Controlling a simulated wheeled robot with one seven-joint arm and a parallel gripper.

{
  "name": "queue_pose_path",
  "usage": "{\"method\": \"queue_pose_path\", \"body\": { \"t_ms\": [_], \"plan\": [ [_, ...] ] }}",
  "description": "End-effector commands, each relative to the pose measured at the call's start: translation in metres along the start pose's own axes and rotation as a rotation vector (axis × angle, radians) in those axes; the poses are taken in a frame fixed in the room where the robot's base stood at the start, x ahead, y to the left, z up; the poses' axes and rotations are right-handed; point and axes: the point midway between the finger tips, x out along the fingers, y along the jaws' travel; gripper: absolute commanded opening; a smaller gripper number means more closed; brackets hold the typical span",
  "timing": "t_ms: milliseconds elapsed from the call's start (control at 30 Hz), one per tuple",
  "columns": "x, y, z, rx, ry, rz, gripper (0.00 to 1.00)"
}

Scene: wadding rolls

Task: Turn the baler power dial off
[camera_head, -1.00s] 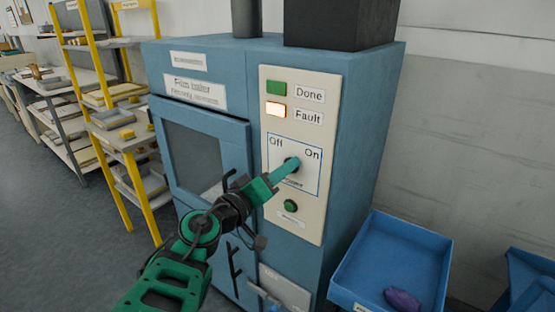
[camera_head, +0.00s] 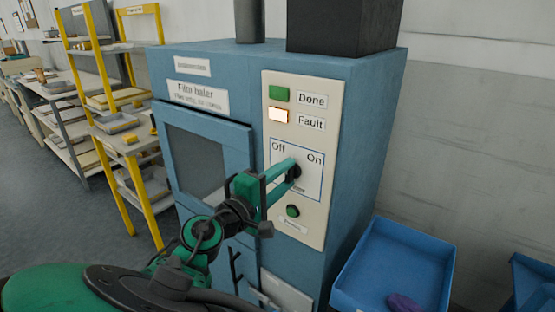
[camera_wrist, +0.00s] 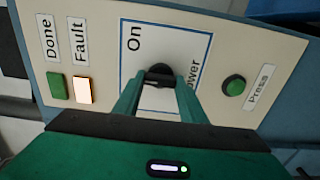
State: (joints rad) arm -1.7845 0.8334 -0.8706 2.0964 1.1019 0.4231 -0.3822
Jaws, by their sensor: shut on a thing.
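The film baler (camera_head: 200,60) is a blue cabinet with a cream control panel (camera_head: 305,90) at its right front. The black power dial (camera_head: 296,171) sits between the "Off" and "On" labels. In the wrist view the dial (camera_wrist: 159,75) lies between the tips of my gripper (camera_wrist: 160,85), below the "On" label. My gripper (camera_head: 292,172) is shut on the dial, with its two green fingers on either side of it. The fingers partly hide the dial, so its pointing direction is unclear.
The panel has a green "Done" light (camera_head: 279,94), a lit "Fault" light (camera_head: 278,115) and a green press button (camera_head: 292,211) below the dial. A blue bin (camera_head: 395,262) with a purple item stands at right. Yellow-framed shelves (camera_head: 120,130) stand at left.

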Motion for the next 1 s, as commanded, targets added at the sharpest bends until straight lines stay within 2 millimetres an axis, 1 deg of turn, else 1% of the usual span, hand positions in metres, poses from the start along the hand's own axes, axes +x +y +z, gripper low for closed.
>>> {"method": "queue_pose_path", "body": {
  "t_ms": [33,600,800,1000],
  "plan": [
    [-0.0032,-0.0032,-0.0036,-0.047,0.011,-0.007,0.15],
    [-0.0027,-0.0057,-0.0029,-0.562,0.013,-0.005,0.15],
    [-0.0029,-0.0062,-0.0025,-0.688,0.014,-0.005,0.15],
    [-0.0025,-0.0062,-0.002,-0.765,0.013,-0.005,0.15]
  ]
}}
